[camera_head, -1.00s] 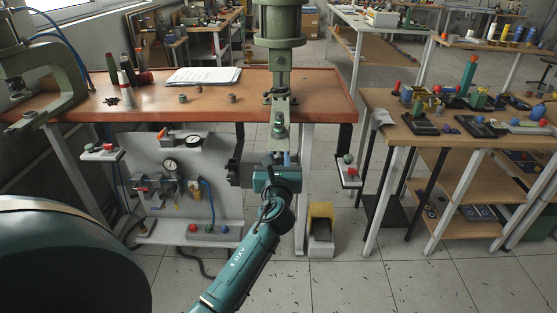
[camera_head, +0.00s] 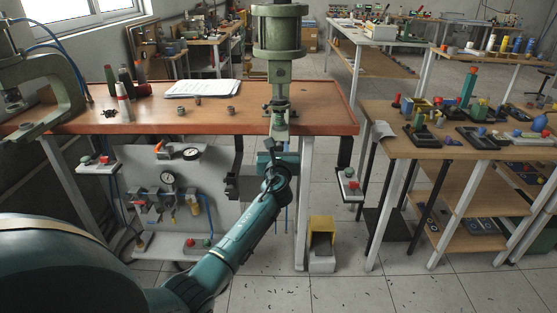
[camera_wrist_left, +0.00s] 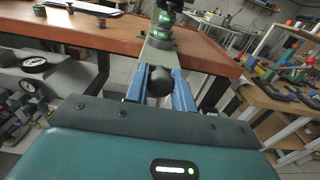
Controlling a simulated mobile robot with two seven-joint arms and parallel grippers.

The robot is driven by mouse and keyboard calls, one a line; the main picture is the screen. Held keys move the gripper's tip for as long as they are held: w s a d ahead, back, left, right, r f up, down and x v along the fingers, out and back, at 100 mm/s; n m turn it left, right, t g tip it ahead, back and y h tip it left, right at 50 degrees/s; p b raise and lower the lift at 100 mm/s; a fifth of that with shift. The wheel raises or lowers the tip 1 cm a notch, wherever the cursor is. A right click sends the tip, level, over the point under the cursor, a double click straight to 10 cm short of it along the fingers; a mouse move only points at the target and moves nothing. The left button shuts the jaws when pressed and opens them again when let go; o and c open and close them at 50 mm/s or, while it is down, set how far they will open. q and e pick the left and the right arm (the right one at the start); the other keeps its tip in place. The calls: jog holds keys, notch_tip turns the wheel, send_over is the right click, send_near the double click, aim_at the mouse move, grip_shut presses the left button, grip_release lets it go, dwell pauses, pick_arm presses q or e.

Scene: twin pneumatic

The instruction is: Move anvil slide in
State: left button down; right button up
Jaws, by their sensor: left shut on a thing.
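The anvil slide (camera_wrist_left: 158,55) is a pale grey-green bar under the green press (camera_head: 280,35) at the right part of the red-brown bench. In the left wrist view it runs out past the bench's front edge, with a green labelled fitting (camera_wrist_left: 163,22) on it. A round black knob (camera_wrist_left: 160,84) is at its near end. My left gripper (camera_head: 277,146) is in front of the bench edge. Its blue fingers (camera_wrist_left: 159,92) are shut around the knob. In the head view the gripper hides the knob and the slide's near end. My right gripper is not in view.
The bench (camera_head: 330,115) carries papers (camera_head: 203,88), small metal cylinders and cones. A button box (camera_head: 349,185) hangs at its front right, and a gauge panel (camera_head: 165,200) stands below left. A crowded side table (camera_head: 400,145) stands right.

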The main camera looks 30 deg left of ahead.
pick_arm(q)
jog(key=shift+w+a, duration=0.2)
jog(key=shift+w, duration=0.1)
jog(key=shift+r, duration=0.1)
jog(key=c, duration=1.2)
grip_release()
jog(key=shift+o, duration=0.2)
jog(key=shift+a+r, duration=0.1)
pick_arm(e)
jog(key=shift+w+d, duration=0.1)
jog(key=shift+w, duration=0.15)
pick_arm(q)
jog(key=shift+a, duration=0.1)
jog(key=shift+s, duration=0.25)
jog(key=d+p+v, duration=0.1)
jog(key=v, duration=1.2)
jog(key=shift+w+f, duration=0.25)
jog(key=shift+w, duration=0.05)
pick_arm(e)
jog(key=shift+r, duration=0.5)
